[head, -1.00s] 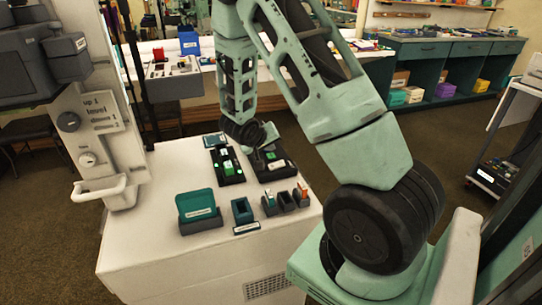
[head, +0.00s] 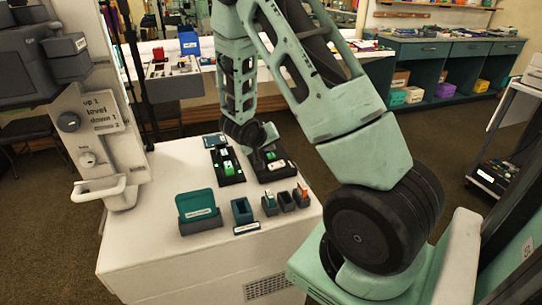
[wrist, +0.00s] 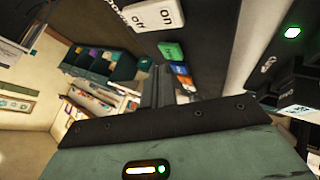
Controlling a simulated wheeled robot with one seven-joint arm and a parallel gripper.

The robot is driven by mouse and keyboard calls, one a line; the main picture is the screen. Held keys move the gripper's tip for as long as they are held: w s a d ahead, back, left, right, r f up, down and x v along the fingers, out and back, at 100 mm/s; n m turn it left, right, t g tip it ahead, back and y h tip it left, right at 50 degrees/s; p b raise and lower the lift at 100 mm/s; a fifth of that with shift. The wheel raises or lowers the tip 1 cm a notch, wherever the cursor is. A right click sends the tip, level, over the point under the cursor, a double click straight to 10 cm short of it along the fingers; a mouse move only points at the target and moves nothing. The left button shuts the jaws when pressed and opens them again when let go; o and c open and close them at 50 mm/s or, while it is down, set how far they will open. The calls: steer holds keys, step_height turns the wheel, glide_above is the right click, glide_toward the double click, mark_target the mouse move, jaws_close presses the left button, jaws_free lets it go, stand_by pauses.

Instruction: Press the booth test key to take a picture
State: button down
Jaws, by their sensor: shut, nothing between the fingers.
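A black key panel (head: 238,180) with green lit keys (head: 228,167) lies on the white cabinet top in the head view. A second black panel (head: 280,178) with pale labels lies to its right, partly behind my arm. My gripper (wrist: 157,88) is shut and empty in the wrist view, its narrow fingers pointing toward a dark panel face. Close to the fingertips are a green key (wrist: 171,51), a white "on/off" label (wrist: 150,15) and small orange and blue parts (wrist: 182,75). I cannot tell which key is the test key or whether the fingers touch anything. The fingertips are hidden in the head view.
A grey machine with knobs (head: 68,121) rises at the left. A dark cart (head: 495,175) stands at the right.

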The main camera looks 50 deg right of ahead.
mark_target(269, 157)
steer(key=shift+f+b, duration=0.85)
steer(key=shift+b, duration=1)
stand_by(0.8)
steer(key=shift+r, duration=0.85)
steer(key=shift+r+p, duration=1.1)
steer(key=shift+r, duration=1.4)
